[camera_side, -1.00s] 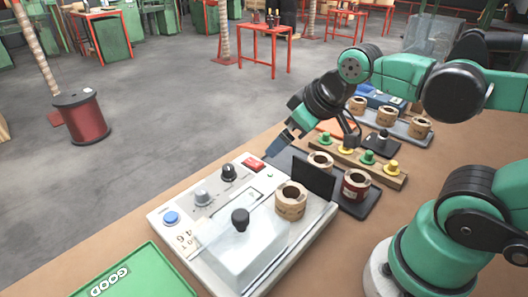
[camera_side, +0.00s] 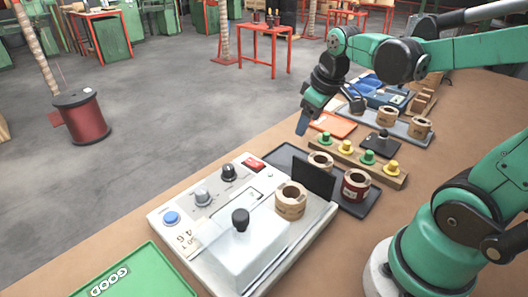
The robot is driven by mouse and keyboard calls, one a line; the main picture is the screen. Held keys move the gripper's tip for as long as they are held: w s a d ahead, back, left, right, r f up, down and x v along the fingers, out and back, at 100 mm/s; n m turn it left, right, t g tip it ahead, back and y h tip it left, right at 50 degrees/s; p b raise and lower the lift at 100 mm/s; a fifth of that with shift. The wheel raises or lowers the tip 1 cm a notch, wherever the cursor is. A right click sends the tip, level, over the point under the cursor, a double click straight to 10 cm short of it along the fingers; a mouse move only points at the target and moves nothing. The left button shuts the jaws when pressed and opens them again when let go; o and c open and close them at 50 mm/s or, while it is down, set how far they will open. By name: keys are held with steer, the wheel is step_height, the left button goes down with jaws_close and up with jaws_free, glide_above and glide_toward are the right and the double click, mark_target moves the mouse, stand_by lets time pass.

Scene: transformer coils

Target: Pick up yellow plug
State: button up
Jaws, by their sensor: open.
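A wooden strip (camera_side: 378,172) on the bench holds green and yellow plugs in a row. One yellow plug (camera_side: 345,146) is second from the left, and another yellow plug (camera_side: 392,168) is at the right end. A green plug (camera_side: 325,138) is at the left end and a green plug (camera_side: 367,157) sits between the two yellow ones. My gripper (camera_side: 302,126) hangs above and left of the strip's left end, apart from the plugs. It is open and nothing shows in it. Its farther finger is hard to make out.
A grey test box (camera_side: 180,235) with knobs, a lever and a coil (camera_side: 291,200) stands in front. A dark tray (camera_side: 372,200) with coils lies beside the strip. Behind are an orange tray (camera_side: 335,124), a black-knobbed stand (camera_side: 381,144) and more coils (camera_side: 420,127). A green tray (camera_side: 130,275) is front left.

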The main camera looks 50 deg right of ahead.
steer(key=d+f+g, duration=0.2)
steer(key=d, duration=0.5)
steer(key=n+g+y, duration=0.1)
steer(key=n+g, duration=0.1)
glide_above(347, 142)
step_height(347, 142, down, 3)
steer(key=shift+f, duration=2.85)
jaws_close()
